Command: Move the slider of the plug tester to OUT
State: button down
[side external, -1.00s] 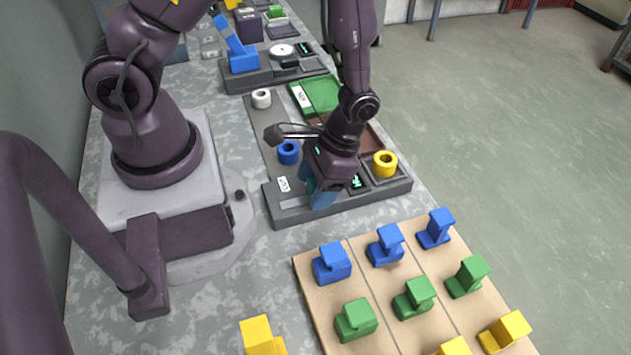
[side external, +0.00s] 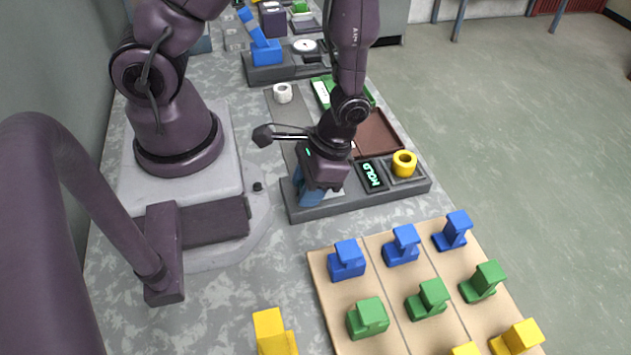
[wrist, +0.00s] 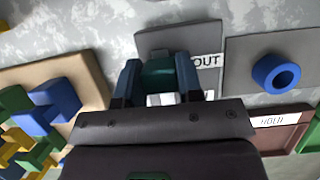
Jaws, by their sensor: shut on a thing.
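My gripper (side external: 310,193) is low over the left end of the base, on the side of the OUT label. In the wrist view my gripper (wrist: 158,82) has its two blue fingers on either side of a teal block, which looks like the slider (wrist: 158,70). The fingers are shut on it. The OUT label (wrist: 206,61) is just right of the fingers. In the side view my gripper hides the slider and this label.
A yellow ring (side external: 404,163) sits in a pocket at the tester's right end. A blue ring (wrist: 276,73) shows in the wrist view, and a white ring (side external: 282,93) stands farther back. Brown (side external: 378,132) and green trays lie behind the tester. A board (side external: 322,285) of coloured blocks is in front.

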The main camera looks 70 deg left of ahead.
jog(key=shift+s, duration=0.25)
jog(key=c, duration=0.8)
grip_release()
jog(key=shift+o, duration=0.2)
jog(key=shift+w+r, duration=0.35)
jog(key=shift+r, duration=0.15)
jog(key=v, duration=1.1)
jog(key=shift+r, duration=0.4)
jog(key=shift+w, duration=0.15)
